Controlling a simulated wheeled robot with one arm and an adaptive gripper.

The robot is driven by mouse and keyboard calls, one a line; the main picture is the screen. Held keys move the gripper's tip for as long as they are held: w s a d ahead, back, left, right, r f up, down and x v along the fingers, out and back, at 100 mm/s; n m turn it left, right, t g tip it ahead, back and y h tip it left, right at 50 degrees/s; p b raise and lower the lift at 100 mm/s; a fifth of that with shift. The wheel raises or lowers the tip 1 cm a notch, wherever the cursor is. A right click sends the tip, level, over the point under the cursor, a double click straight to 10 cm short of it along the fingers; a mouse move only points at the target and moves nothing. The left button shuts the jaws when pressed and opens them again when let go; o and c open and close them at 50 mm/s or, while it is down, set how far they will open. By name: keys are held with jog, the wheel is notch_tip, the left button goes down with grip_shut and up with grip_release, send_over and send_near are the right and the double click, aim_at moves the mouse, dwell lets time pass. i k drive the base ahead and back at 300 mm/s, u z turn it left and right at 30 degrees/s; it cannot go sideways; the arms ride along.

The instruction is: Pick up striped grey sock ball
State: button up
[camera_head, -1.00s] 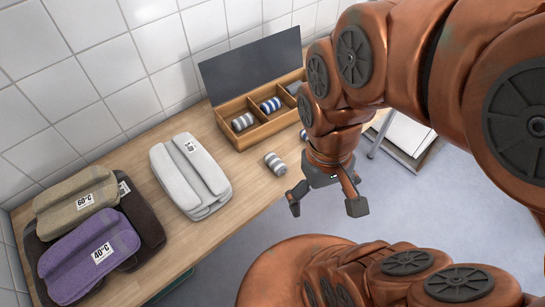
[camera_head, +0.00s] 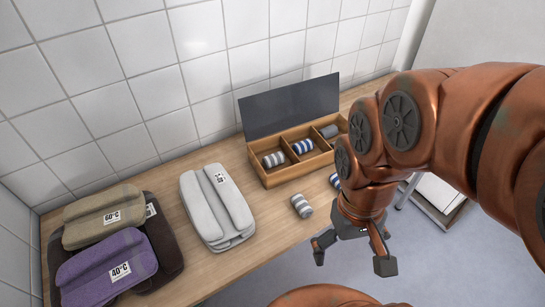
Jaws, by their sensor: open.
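A striped grey sock ball (camera_head: 302,206) lies on the wooden counter, in front of the box. Another grey striped sock ball (camera_head: 274,159) sits in the left compartment of the open wooden box (camera_head: 285,176). A blue striped sock ball (camera_head: 302,146) is in the middle compartment, and a plain dark grey one (camera_head: 329,131) in the right. Another blue striped one (camera_head: 335,181) on the counter is partly hidden by my arm. My gripper (camera_head: 351,258) is open and empty, to the lower right of the loose grey sock ball, near the counter's front edge.
A light grey folded stack (camera_head: 216,207) stands left of the loose sock ball. Purple (camera_head: 106,270) and beige (camera_head: 103,217) labelled bundles lie at the far left on a dark one. The tiled wall backs the counter. A white unit (camera_head: 440,194) stands at right.

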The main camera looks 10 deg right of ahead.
aim_at(300, 203)
jog(key=u, duration=3.15)
jog(key=k, duration=2.05)
jog(key=u, duration=0.45)
